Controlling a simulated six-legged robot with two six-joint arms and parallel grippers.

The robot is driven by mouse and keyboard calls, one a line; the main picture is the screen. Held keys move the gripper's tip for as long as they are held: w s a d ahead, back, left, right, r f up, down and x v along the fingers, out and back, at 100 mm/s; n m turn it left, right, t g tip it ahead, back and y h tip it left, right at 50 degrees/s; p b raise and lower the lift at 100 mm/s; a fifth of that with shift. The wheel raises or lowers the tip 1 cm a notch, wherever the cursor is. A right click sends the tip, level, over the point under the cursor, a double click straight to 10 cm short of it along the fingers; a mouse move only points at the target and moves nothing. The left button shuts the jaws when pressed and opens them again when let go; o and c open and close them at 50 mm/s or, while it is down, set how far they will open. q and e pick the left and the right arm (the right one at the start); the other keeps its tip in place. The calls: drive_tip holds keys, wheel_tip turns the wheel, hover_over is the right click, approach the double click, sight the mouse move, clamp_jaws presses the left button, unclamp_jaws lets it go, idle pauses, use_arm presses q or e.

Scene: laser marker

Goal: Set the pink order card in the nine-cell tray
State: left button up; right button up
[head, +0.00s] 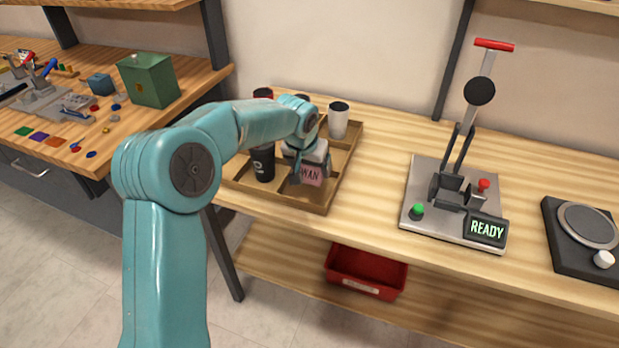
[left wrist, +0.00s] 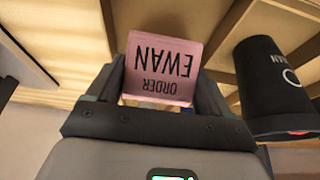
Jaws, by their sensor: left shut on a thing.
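The pink order card (head: 311,175) reads "ORDER EWAN" in the left wrist view (left wrist: 163,66), where it appears upside down. My left gripper (head: 308,168) is shut on the card, with a finger on each side of it. The card is over the front part of the nine-cell tray (head: 328,194). I cannot tell whether it touches the tray floor. The tray is brown with low dividers, and its cells partly show in the left wrist view (left wrist: 232,22). My arm hides part of the tray's left and back. My right gripper is not in view.
A black cup (head: 262,163) stands in the tray close to the left of the card. A white cup (head: 338,120) stands at the tray's back right. A lever press (head: 455,200) with a "READY" display is to the right. A red bin (head: 366,273) sits on the lower shelf.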

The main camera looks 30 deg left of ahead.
sight(308, 171)
use_arm(q)
wheel_tip(308, 171, down, 4)
drive_tip(key=shift+r, duration=0.1)
drive_tip(key=shift+b, duration=0.3)
drive_tip(key=o, duration=0.9)
drive_tip(key=shift+o, duration=0.2)
drive_tip(key=shift+r+p, duration=0.25)
drive_tip(key=shift+p, duration=0.05)
drive_tip(key=v, duration=1.1)
drive_tip(key=shift+s+r+p, duration=0.2)
drive_tip(key=shift+r+p, duration=0.1)
